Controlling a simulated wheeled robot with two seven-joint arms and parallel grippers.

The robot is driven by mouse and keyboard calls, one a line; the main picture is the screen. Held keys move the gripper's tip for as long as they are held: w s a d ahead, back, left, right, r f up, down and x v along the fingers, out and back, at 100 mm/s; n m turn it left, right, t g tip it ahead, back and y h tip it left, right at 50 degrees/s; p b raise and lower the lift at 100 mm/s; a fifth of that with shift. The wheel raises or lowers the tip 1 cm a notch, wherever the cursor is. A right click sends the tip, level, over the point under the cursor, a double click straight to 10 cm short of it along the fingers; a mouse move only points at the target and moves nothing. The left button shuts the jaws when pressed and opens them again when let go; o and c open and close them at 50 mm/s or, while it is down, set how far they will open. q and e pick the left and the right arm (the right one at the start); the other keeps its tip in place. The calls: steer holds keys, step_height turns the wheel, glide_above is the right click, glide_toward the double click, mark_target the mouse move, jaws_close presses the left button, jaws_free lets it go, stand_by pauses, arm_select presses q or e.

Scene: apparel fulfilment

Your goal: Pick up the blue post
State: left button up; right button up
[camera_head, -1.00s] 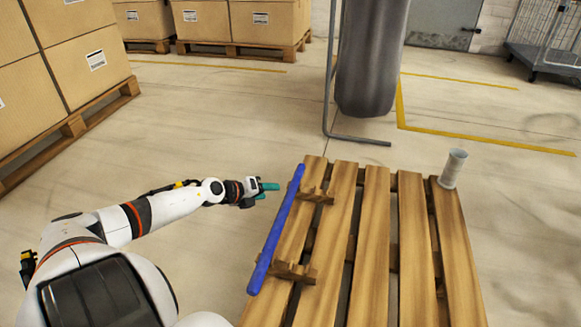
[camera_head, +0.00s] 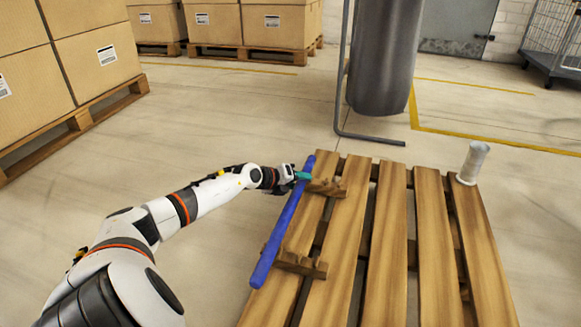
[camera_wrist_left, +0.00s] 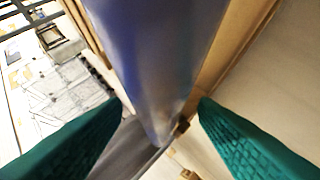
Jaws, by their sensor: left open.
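The blue post (camera_head: 283,225) lies lengthwise along the left side of the wooden pallet table (camera_head: 388,235), resting on two notched wooden supports (camera_head: 300,263). My left gripper (camera_head: 303,176) is at the far part of the post, its teal fingertips close to it. In the left wrist view the post (camera_wrist_left: 155,60) runs down between the two spread teal fingers (camera_wrist_left: 160,108). A gap shows on each side of the post there, so the gripper is open around or just over it; its exact depth is unclear. My right gripper is not in view.
A pale cylindrical spool (camera_head: 473,163) stands at the table's far right corner. A grey hanging bag (camera_head: 383,60) on a metal stand is behind the table. Stacked cardboard boxes (camera_head: 85,50) on pallets are at left and back. The floor left of the table is clear.

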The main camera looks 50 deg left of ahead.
arm_select(q)
steer(key=shift+w+f, duration=0.1)
steer(key=shift+w, duration=0.2)
jaws_close()
steer(key=shift+r, duration=0.2)
